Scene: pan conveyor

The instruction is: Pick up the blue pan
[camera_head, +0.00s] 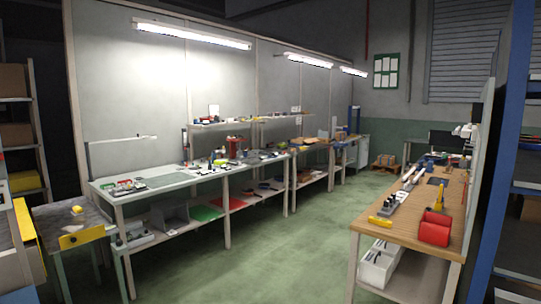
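I cannot make out a blue pan anywhere in the head view. No conveyor can be clearly identified either. Neither my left gripper nor my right gripper shows in this view.
A long workbench (178,180) with tools runs along the left wall. A wooden-topped bench (405,213) stands at right, holding a red bin (434,229). A small table (50,222) is at lower left. A blue rack (500,150) is at right. The green floor (270,255) between is clear.

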